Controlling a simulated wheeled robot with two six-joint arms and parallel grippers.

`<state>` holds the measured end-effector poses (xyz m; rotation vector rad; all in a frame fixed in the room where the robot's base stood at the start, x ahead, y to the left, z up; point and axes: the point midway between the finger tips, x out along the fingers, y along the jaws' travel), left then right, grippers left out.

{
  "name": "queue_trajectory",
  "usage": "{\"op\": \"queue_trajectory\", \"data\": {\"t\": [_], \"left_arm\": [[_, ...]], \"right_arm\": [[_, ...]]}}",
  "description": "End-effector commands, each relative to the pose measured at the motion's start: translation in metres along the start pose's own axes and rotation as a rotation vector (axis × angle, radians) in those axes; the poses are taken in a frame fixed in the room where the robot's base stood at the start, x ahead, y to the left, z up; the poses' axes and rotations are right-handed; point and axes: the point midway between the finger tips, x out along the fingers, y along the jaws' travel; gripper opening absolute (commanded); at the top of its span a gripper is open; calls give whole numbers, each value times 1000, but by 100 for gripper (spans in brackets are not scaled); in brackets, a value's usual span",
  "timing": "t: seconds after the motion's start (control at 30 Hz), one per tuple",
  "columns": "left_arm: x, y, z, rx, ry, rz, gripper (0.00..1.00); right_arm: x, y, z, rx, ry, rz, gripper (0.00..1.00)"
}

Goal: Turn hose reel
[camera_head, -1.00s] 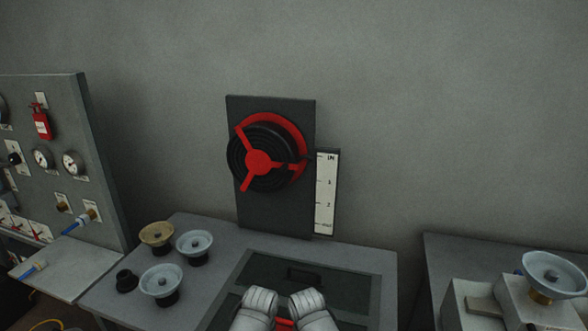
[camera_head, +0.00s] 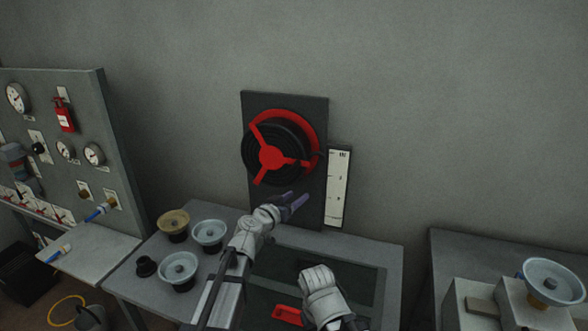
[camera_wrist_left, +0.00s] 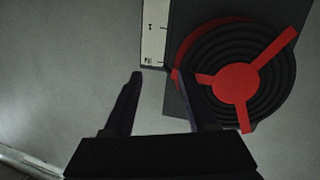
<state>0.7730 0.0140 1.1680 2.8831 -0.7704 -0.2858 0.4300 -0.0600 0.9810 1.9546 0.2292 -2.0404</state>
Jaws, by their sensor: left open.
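The hose reel (camera_head: 270,157) has a red three-spoked hub, black coiled hose and a red rear rim. It is mounted on a dark upright panel (camera_head: 285,103) behind the table. My left gripper (camera_head: 297,203) is open and empty, in front of and below the reel in the head view. In the left wrist view, the reel (camera_wrist_left: 236,84) is at the upper right. The open fingers (camera_wrist_left: 160,90) show with one tip overlapping the reel's left edge; I cannot tell whether it touches. My right arm is at the bottom centre; its gripper jaws are not visible.
A white level scale (camera_head: 338,188) stands right of the reel panel. Several handwheels, including a pale one (camera_head: 179,270), stand at the table's left. A gauge panel (camera_head: 85,125) is at far left. A red piece (camera_head: 287,313) lies in the dark table recess.

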Motion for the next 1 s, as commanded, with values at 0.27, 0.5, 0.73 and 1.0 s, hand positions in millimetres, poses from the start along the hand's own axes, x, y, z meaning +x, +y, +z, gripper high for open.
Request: {"op": "queue_trajectory", "data": {"t": [0.27,0.5,0.73,1.0], "left_arm": [[22,-38,-42,-20,174,-169,57],[23,-43,-45,-22,186,-192,57],[39,-46,-48,-23,185,-190,57],[79,-54,-55,-23,185,-189,57]], "right_arm": [[0,0,0,0,0,0,50],[0,0,0,0,0,0,50],[0,0,0,0,0,0,50],[0,0,0,0,0,0,50]]}}
